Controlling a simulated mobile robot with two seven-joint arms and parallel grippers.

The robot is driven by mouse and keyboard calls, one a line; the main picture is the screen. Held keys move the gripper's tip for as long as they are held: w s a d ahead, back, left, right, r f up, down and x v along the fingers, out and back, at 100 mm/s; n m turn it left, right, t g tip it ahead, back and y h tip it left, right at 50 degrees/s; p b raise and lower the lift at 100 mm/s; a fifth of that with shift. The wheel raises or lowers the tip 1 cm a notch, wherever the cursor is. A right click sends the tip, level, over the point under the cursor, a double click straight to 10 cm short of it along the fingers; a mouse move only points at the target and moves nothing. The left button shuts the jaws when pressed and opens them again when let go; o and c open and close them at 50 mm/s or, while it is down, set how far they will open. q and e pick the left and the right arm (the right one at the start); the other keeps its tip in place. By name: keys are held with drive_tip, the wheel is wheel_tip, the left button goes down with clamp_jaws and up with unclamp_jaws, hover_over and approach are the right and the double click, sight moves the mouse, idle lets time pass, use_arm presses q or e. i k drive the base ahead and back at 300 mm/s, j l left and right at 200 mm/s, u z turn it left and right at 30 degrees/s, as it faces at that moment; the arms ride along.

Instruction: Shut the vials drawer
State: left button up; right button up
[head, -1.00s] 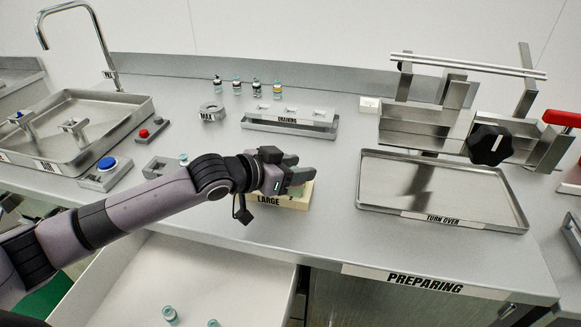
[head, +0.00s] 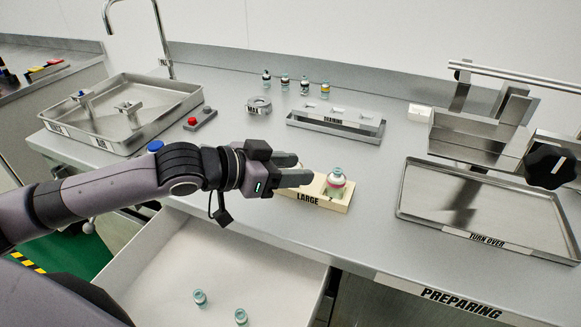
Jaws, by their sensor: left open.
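The vials drawer (head: 258,258) is a white open drawer pulled out below the counter at the lower middle. Two small teal-capped vials (head: 200,297) stand inside it. My left gripper (head: 300,170) is open above the counter, with its fingers pointing right, just left of a vial with a red band (head: 336,183). That vial stands on the cream block labelled LARGE (head: 312,199). I cannot tell whether the fingers touch the vial, but it is not between them. My right gripper is not in view.
A metal tray labelled TURN OVER (head: 490,205) lies on the right, below a rack with a black knob (head: 549,166). A DRAINING stand (head: 335,122) and several vials (head: 305,86) are at the back. A sink tray (head: 125,115) is at the left.

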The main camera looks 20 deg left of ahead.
sight(155, 277)
drive_tip(key=k+l, duration=0.45)
drive_tip(key=l, duration=0.25)
drive_tip(key=k+l, duration=0.25)
drive_tip(key=l, duration=0.15)
